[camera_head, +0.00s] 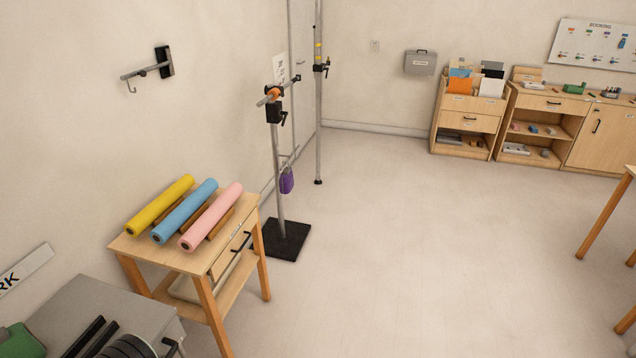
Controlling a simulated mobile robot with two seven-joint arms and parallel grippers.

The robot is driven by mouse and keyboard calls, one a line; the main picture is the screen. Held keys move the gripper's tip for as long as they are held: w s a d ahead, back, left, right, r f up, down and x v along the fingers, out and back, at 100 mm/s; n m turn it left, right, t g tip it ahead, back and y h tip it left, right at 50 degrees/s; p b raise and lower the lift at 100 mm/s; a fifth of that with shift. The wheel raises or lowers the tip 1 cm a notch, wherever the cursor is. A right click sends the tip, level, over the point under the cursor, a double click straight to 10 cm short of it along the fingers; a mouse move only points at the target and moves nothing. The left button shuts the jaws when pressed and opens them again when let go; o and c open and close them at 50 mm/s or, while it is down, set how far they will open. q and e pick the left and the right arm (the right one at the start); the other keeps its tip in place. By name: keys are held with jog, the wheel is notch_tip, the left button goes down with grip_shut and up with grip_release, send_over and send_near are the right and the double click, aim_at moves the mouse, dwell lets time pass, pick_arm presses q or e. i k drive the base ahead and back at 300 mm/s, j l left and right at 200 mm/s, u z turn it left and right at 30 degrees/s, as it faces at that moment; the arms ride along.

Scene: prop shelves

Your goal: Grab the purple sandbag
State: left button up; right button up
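The purple sandbag (287,181) is small in the camera_head view, left of centre. It hangs from a thin rod or hook beside a metal stand (278,170), clear of the floor and just above the stand's black square base (282,240). The exact hanging point is too small to make out. Neither of my grippers shows in this view, so their distance from the sandbag cannot be told.
A wooden table (240,220) with yellow, blue and pink rolls stands left of the stand. A grey cabinet (85,295) is at the lower left. A vertical pole (318,110) stands behind. Shelves (540,115) line the far right wall. The central floor (420,240) is clear.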

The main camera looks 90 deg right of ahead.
aim_at(286, 182)
jog(key=z, duration=2.85)
jog(key=i+l+z, duration=0.3)
jog(key=i, duration=0.65)
jog(key=i+z, duration=0.3)
jog(key=i, duration=0.7)
jog(key=i+u, duration=0.2)
jog(key=i, duration=0.3)
jog(key=i+l+u, duration=0.2)
jog(key=i, duration=0.3)
jog(key=i+l+u, duration=0.15)
jog(key=i, duration=0.3)
jog(key=i+l+u, duration=0.15)
jog(key=u, duration=0.3)
jog(key=i+l+u, duration=0.35)
jog(key=u, duration=0.15)
jog(key=i+l+u, duration=0.2)
jog(key=l+u, duration=0.25)
jog(key=i+l+u, duration=0.1)
jog(key=l+u, duration=0.15)
jog(key=u, duration=0.2)
jog(key=l+u, duration=0.5)
jog(key=i+j, duration=0.05)
